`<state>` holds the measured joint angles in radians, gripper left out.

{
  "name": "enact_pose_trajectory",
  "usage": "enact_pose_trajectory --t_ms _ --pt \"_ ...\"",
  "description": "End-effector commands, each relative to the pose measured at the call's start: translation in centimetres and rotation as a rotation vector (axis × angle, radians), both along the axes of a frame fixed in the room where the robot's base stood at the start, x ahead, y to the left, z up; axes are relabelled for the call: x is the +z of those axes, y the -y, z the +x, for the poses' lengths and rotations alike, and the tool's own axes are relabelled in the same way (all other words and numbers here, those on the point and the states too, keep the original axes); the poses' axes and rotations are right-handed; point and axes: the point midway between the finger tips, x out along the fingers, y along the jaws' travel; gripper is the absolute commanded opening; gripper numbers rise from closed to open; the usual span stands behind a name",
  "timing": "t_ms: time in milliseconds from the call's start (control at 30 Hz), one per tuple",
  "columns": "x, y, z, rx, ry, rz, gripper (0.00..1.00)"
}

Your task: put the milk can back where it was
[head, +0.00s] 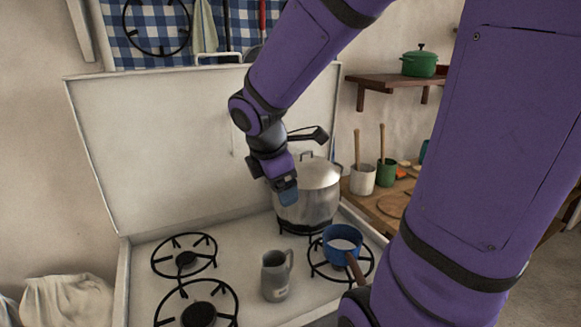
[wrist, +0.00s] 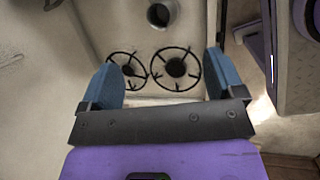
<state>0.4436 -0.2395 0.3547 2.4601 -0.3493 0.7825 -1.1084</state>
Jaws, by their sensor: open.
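A grey metal jug with a side handle, which I take to be the milk can (head: 275,278), stands upright on the white stove top (head: 236,262) between the left and right burners. Its round open top shows at the upper edge of the wrist view (wrist: 162,12). My gripper (head: 288,193) is above and behind the jug, in front of the big pot, apart from the jug. In the wrist view my gripper (wrist: 161,80) has its two blue fingers wide apart with nothing between them.
A blue saucepan (head: 336,231) with white contents sits on the front right burner, handle toward me. A large lidded steel pot (head: 308,205) stands on the back right burner. The two left burners (head: 185,258) are empty. The raised stove lid (head: 160,150) stands behind.

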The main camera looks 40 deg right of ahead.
Motion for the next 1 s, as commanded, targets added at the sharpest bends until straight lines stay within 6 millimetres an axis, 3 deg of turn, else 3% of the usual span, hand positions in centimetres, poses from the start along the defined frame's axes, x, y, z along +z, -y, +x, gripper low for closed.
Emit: enact_pose_trajectory --t_ms 300,600,1000 --pt "5.7 -4.1 -5.3 -0.581 0.352 0.239 0.88" --pt "8.6 -6.5 -9.9 -1.021 0.495 0.565 0.88" --pt "9.1 -6.9 -11.0 -1.137 0.501 0.655 0.88"
